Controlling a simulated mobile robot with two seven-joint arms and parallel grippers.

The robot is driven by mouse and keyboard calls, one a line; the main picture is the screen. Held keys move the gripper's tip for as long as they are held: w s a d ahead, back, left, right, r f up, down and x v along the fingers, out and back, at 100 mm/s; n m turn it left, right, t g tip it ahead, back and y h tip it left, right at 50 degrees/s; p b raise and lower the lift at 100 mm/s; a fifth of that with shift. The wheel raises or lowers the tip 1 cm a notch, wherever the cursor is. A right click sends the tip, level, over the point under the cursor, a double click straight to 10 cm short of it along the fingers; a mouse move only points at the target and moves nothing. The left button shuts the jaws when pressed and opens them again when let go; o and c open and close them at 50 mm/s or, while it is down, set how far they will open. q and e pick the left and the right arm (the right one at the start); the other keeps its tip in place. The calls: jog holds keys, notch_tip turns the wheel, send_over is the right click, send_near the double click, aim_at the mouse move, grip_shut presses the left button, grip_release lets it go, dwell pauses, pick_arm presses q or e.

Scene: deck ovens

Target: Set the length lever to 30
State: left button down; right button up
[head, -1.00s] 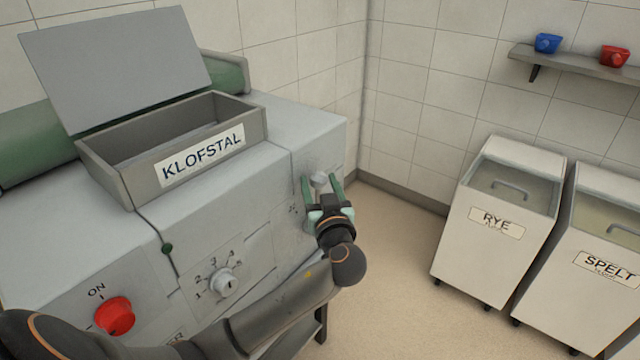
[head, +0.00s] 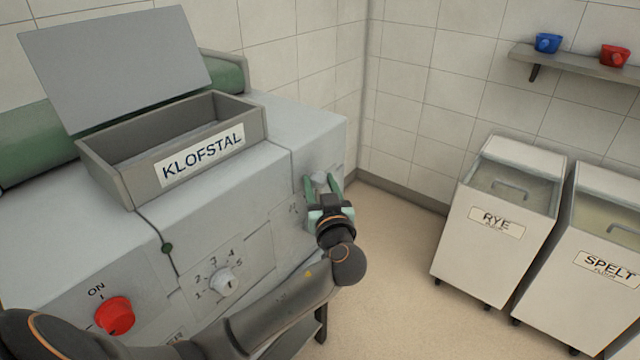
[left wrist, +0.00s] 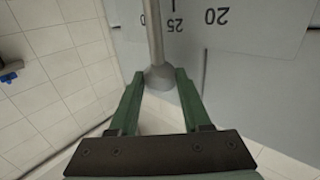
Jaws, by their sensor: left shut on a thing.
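The length lever shows in the left wrist view as a grey rod (left wrist: 154,32) with a rounded knob (left wrist: 160,77) at its end. The knob also shows in the head view (head: 319,178), at the right end of the machine front. The rod lies beside the 25 mark (left wrist: 175,25), on the side away from the 20 mark (left wrist: 216,16). No 30 can be read; the rod covers part of the scale. My left gripper (head: 322,183), with green fingers, is shut on the knob; its fingers also show in the left wrist view (left wrist: 161,84). My right gripper is out of view.
The grey machine carries an open-lidded KLOFSTAL box (head: 170,150), a numbered dial (head: 224,282) and a red ON knob (head: 115,316). RYE (head: 480,255) and SPELT (head: 580,290) bins stand at the right. Floor between machine and bins is clear.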

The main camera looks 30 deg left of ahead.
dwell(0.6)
pick_arm(q)
jog(key=shift+w+d+r+m+g+p, duration=0.15)
jog(key=shift+w+m+g+p, duration=0.25)
jog(key=shift+w+p, duration=0.35)
jog(key=shift+w+h, duration=0.4)
jog(key=shift+w+d+f+m+g+h+p, duration=0.1)
jog(key=shift+w+f+m+g+h+p, duration=0.15)
jog(key=shift+w+m+g+p, duration=0.45)
jog(key=shift+w+d+f+m+g+h+p, duration=0.15)
jog(key=shift+w+f+m+g+p, duration=0.3)
jog(key=shift+w, duration=0.6)
jog(key=shift+w+a+f+m+g+h+p, duration=0.15)
jog(key=shift+w+m+g+p, duration=0.25)
jog(key=shift+w+p, duration=0.4)
jog(key=shift+w+d+f, duration=0.1)
jog(key=shift+d, duration=0.05)
